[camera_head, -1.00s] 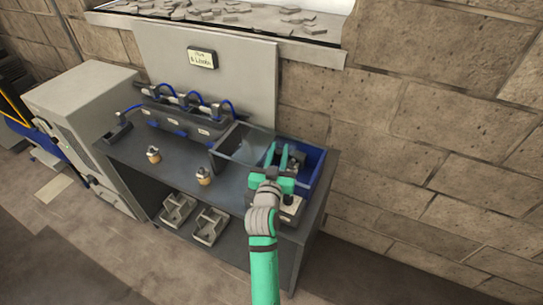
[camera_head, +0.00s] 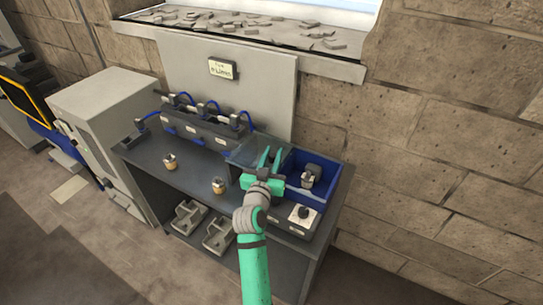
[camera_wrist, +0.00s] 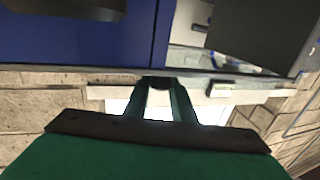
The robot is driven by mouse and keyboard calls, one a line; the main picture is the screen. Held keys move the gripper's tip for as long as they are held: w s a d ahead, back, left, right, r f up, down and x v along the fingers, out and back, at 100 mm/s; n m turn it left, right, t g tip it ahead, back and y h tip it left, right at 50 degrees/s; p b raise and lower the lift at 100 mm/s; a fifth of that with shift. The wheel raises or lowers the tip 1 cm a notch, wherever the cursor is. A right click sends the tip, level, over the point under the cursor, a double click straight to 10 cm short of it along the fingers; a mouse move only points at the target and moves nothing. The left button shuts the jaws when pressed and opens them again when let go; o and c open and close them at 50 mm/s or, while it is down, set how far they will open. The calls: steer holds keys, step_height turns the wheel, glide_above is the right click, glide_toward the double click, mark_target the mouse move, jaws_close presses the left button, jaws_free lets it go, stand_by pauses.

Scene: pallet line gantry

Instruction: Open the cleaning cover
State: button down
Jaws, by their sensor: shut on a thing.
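The cleaning cover (camera_head: 245,153) appears to be the clear grey panel over the box at the right part of the bench, left of the blue bin. My gripper (camera_head: 271,150) is at the right part of this box, beside the bin, and hides some of it. In the wrist view, my gripper's fingers (camera_wrist: 160,84) come together at a dark edge between the blue bin (camera_wrist: 80,35) and the grey box (camera_wrist: 255,35). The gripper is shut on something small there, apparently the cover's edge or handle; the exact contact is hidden.
The blue bin (camera_head: 322,172) holds a dark fitting (camera_head: 311,177). A small box with a black knob (camera_head: 303,215) stands in front of it. Two small brass-coloured parts (camera_head: 219,186) stand on the bench (camera_head: 195,180). A rack with blue hoses (camera_head: 200,130) is at the back.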

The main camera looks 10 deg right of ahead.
steer(key=c, duration=1.5)
jaws_free()
steer(key=v, duration=1.1)
steer(key=shift+w, duration=0.1)
